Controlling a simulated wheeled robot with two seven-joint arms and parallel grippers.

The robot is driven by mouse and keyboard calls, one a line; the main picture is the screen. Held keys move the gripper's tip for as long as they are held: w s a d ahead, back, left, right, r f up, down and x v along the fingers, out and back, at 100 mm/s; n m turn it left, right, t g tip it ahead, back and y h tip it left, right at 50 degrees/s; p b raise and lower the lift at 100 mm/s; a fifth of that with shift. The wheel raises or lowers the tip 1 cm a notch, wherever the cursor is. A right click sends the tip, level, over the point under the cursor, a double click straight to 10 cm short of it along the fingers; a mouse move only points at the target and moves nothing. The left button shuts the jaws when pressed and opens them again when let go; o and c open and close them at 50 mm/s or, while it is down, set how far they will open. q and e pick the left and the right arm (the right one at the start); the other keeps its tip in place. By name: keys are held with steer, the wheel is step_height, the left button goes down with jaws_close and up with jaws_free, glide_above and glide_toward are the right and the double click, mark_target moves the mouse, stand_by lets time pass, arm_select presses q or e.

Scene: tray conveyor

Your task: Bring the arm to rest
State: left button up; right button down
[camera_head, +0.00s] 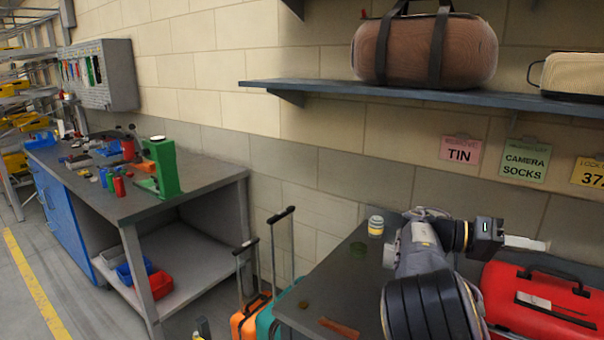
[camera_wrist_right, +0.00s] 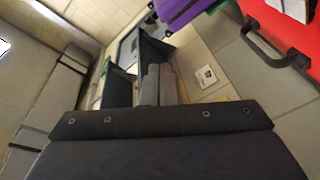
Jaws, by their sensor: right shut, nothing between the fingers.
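My right arm reaches up over the grey table at the lower right of the head view. My right gripper (camera_head: 524,242) is held level above the red case (camera_head: 545,298), its fingers pointing right. In the right wrist view the two grey fingers (camera_wrist_right: 160,84) lie side by side, shut, with nothing between them. My left arm and gripper are not in view.
A small jar (camera_head: 376,226) and a few small items stand on the table (camera_head: 345,270) left of my arm. Above is a shelf (camera_head: 400,94) with a brown bag (camera_head: 424,50). Orange (camera_head: 250,318) and teal suitcases stand left of the table. A workbench (camera_head: 150,200) is farther left.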

steer(key=s+d+f+n+t+y+b, duration=0.15)
steer(key=s+f+y, duration=0.25)
steer(key=f, duration=0.4)
steer(key=s+d+f+n+t+y+b, duration=0.1)
steer(key=s+d+f+n+y, duration=0.1)
steer(key=s+f+y, duration=0.45)
steer(key=s+a+f+n+t+y+b, duration=0.3)
steer(key=s+a+f+t+y, duration=0.15)
steer(key=a+f, duration=0.55)
steer(key=s+a+f+n+t+y+b, duration=0.25)
steer(key=s+a+t, duration=0.2)
steer(key=a, duration=0.55)
steer(key=s+a+f+n+t+y+b, duration=0.1)
steer(key=s+a+n+t+y, duration=0.15)
steer(key=s+a, duration=0.45)
step_height(320, 180, up, 15)
steer(key=w+a+p, duration=0.2)
steer(key=p, duration=1.2)
steer(key=shift+w, duration=0.3)
steer(key=shift+a+m, duration=0.1)
steer(key=shift+m, duration=0.15)
